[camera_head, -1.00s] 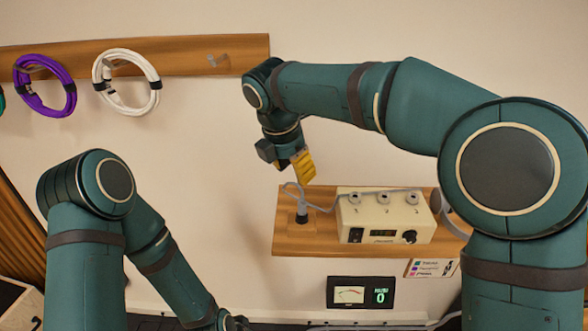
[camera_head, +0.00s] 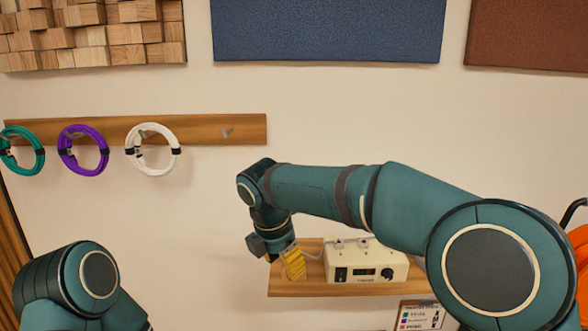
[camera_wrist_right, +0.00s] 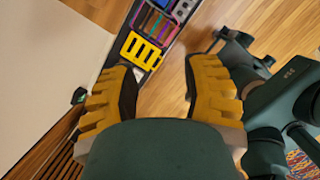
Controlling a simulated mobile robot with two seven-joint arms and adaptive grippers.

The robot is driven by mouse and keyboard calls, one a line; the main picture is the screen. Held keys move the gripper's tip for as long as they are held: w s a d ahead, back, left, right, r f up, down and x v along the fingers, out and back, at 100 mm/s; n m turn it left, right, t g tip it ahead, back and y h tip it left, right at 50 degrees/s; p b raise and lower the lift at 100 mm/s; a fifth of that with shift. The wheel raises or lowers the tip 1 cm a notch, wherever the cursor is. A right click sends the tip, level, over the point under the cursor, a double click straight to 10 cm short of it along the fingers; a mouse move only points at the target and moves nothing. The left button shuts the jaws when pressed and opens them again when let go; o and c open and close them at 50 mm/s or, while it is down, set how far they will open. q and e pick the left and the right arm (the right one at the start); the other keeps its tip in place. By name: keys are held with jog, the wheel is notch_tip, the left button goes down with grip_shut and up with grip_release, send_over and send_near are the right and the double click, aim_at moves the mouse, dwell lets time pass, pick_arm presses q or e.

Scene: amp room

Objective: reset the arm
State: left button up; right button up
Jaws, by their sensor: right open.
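My right arm reaches in from the right in the head view and bends down at its wrist. Its yellow-fingered right gripper (camera_head: 291,264) hangs in front of the left part of the wooden shelf. In the right wrist view the right gripper (camera_wrist_right: 160,90) has its two yellow fingers apart with nothing between them. My left arm shows only at the lower left of the head view; its gripper is out of the picture.
A cream box (camera_head: 366,262) with a dial stands on the wooden shelf (camera_head: 330,289). A grey cable runs beside it. Teal (camera_head: 39,150), purple (camera_head: 104,152) and white (camera_head: 177,149) cable coils hang on a wall rail (camera_head: 215,130). Wall panels (camera_head: 328,30) are above.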

jog(key=s+d+f+m+g+y, duration=0.15)
jog(key=f+m, duration=0.35)
jog(key=f, duration=0.6)
jog(key=s+d+f+m+g+y, duration=0.1)
jog(key=s+d+f+m+y, duration=0.2)
jog(key=f, duration=0.9)
jog(key=s+d+f+m+t, duration=0.1)
jog(key=s+d+f+m, duration=0.3)
jog(key=s+f+m, duration=0.3)
jog(key=s+d+f+m+t+y, duration=0.1)
jog(key=s+d+f+m, duration=0.2)
jog(key=s+f+m, duration=0.4)
jog(key=s+m, duration=0.1)
jog(key=m, duration=0.5)
jog(key=shift+s+d+f, duration=0.25)
jog(key=shift+d+f, duration=0.15)
